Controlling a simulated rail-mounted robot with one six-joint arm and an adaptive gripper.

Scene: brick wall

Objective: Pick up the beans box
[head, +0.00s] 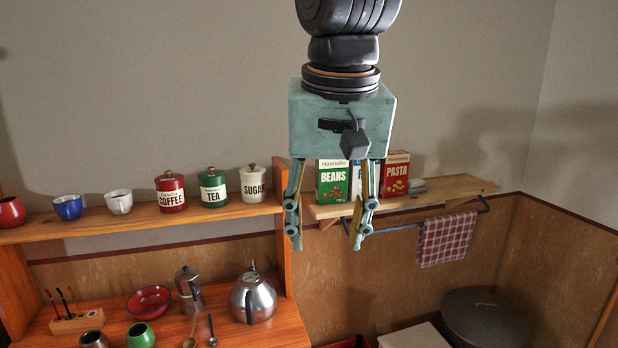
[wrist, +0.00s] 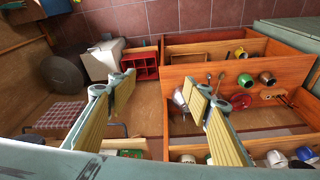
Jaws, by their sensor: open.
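The beans box (head: 333,182) is a green carton labelled BEANS with a white top band. In the head view it stands upright at the left end of the small wooden wall shelf (head: 455,192). My gripper (head: 326,240) hangs pointing down in front of it, its fingers spread apart with nothing between them.
A red PASTA box (head: 397,173) stands right of the beans box, with a partly hidden blue-and-white box between. Left, a shelf holds the SUGAR jar (head: 255,184), TEA jar (head: 213,188) and COFFEE jar (head: 171,192). A checked towel (head: 447,238) hangs on a rail below.

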